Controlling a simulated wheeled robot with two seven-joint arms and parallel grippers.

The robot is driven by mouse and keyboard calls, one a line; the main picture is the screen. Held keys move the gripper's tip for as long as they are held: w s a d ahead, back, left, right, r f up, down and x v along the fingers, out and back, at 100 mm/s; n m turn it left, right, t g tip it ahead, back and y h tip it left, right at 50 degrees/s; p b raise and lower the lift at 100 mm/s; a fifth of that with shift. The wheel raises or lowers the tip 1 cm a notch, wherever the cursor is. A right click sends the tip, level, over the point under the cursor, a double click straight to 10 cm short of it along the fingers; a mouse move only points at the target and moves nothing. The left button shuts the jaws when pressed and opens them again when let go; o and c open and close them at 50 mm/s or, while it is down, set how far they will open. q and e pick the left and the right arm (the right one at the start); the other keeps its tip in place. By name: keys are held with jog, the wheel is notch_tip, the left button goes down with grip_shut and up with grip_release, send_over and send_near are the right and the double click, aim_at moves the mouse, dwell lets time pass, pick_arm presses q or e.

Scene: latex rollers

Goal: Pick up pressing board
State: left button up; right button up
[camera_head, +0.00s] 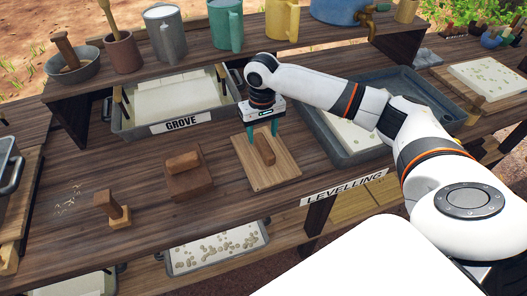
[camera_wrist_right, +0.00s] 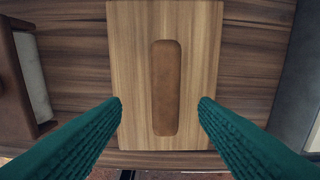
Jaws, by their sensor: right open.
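The pressing board (camera_head: 285,172) is a light wooden slab with a raised brown handle (camera_head: 264,149) along its middle. It lies flat on the dark plank bench. In the right wrist view the board (camera_wrist_right: 135,60) fills the middle, and its rounded handle (camera_wrist_right: 166,88) runs up and down the picture. My right gripper (camera_head: 262,133) is above the board, pointing down. Its two green fingers (camera_wrist_right: 160,103) are open, one on each side of the handle, with clear gaps and nothing between them but the handle below. My left gripper does not show.
A brown wooden block (camera_head: 189,184) and a small wooden stamp (camera_head: 113,212) stand left of the board. The GROVE tray (camera_head: 129,128) lies behind, under a shelf (camera_head: 100,97) with mugs. A grey tray (camera_head: 341,157) is close on the right.

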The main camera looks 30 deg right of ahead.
aim_at(264, 144)
jog(key=shift+f, duration=0.5)
jog(key=shift+w+f, duration=0.1)
jog(key=shift+f, duration=0.15)
jog(key=f, duration=0.4)
jog(key=shift+d+f+p, duration=0.2)
jog(key=shift+d+p, duration=0.1)
jog(key=shift+d, duration=0.05)
jog(key=shift+f, duration=0.35)
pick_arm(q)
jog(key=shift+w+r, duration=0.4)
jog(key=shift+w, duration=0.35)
pick_arm(e)
jog(key=shift+c, duration=0.2)
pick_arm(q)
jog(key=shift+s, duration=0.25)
pick_arm(e)
grip_shut()
